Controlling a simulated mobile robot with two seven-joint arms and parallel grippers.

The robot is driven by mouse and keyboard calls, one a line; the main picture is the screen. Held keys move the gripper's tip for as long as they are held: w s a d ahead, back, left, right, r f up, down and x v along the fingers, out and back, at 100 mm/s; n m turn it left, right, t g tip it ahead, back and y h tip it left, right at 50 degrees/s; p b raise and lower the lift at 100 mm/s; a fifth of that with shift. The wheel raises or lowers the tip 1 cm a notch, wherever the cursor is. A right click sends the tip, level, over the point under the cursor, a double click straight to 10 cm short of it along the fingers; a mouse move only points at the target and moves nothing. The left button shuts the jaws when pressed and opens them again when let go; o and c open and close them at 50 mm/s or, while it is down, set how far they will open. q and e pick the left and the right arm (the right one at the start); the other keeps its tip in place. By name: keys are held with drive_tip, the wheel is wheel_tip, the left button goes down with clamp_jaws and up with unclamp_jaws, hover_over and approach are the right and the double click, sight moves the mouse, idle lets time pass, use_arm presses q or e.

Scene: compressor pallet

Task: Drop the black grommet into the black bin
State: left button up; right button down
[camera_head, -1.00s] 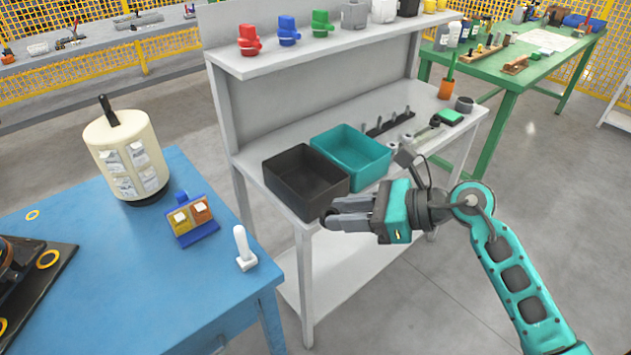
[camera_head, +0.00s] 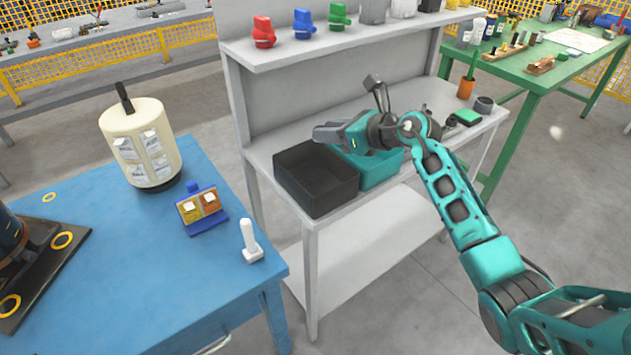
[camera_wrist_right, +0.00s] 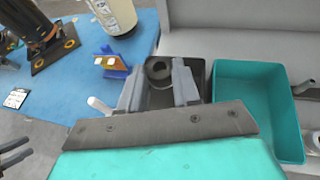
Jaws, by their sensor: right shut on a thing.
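The black bin (camera_head: 316,180) stands on the grey bench, left of the teal bin. My right gripper (camera_head: 326,132) is above the back of the bins in the head view. The black grommet (camera_wrist_right: 158,70), a dark ring, shows between the two grey fingers (camera_wrist_right: 159,84) in the right wrist view, and the gripper is shut on it. In that view the black bin (camera_wrist_right: 207,72) is just behind and right of the grommet, partly hidden by a finger. The grommet cannot be made out in the head view. My left gripper is not in the head view.
The teal bin (camera_head: 374,174) adjoins the black bin on the right. A shelf (camera_head: 335,45) with coloured parts rises behind. The blue table (camera_head: 130,270) at left carries a cream cylinder (camera_head: 140,142), a small blue stand (camera_head: 202,210) and a white upright part (camera_head: 250,241).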

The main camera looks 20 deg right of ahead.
drive_tip(key=shift+f+b, duration=0.95)
drive_tip(key=shift+f, duration=0.55)
drive_tip(key=c, duration=0.7)
unclamp_jaws()
drive_tip(key=shift+c, duration=0.2)
drive_tip(key=v, duration=1.3)
drive_tip(key=shift+f, duration=0.1)
